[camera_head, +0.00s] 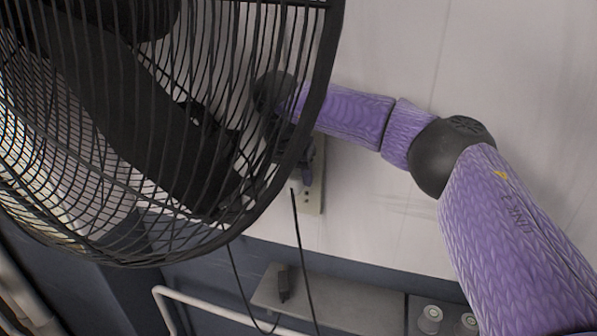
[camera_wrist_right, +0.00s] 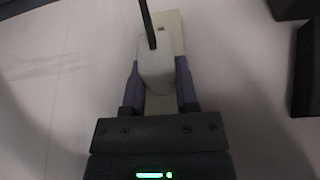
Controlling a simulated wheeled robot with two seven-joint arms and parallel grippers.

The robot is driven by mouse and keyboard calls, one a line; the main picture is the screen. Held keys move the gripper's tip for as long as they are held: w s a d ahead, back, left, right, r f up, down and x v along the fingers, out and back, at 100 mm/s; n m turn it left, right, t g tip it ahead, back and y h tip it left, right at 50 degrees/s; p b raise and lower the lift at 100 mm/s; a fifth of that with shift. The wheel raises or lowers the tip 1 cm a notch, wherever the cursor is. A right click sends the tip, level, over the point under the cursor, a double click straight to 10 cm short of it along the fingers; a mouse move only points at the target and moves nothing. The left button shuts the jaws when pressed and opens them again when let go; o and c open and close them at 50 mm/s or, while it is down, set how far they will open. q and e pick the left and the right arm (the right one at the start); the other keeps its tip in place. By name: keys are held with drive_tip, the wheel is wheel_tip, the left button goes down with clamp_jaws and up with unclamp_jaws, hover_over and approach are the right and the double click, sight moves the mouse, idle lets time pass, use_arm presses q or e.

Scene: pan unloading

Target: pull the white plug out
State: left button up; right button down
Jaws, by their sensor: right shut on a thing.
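The white plug (camera_wrist_right: 156,66) sits between the two purple fingers of my right gripper (camera_wrist_right: 159,84), which is shut on it. A black cord runs up from the plug in the right wrist view. A pale outlet plate (camera_wrist_right: 168,22) on the wall shows behind the plug, and it also appears in the head view (camera_head: 313,200). The plug lies against or just in front of the plate; the contact is hidden. In the head view the right gripper (camera_head: 306,165) is partly hidden behind the fan's cage. My left gripper is not in view.
A large black fan cage (camera_head: 318,110) fills the left of the head view, close to my right arm. The black cord (camera_head: 299,235) hangs below the outlet. A grey shelf (camera_head: 350,302) and a white rail (camera_head: 200,304) lie below. The wall (camera_head: 400,50) at upper right is bare.

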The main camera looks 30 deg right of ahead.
drive_tip(key=shift+s+a, duration=0.85)
drive_tip(key=shift+a, duration=0.25)
drive_tip(key=shift+f+b, duration=0.1)
drive_tip(key=shift+b, duration=0.2)
wheel_tip(320, 180, up, 7)
drive_tip(key=p, duration=0.7)
drive_tip(key=shift+w, duration=0.15)
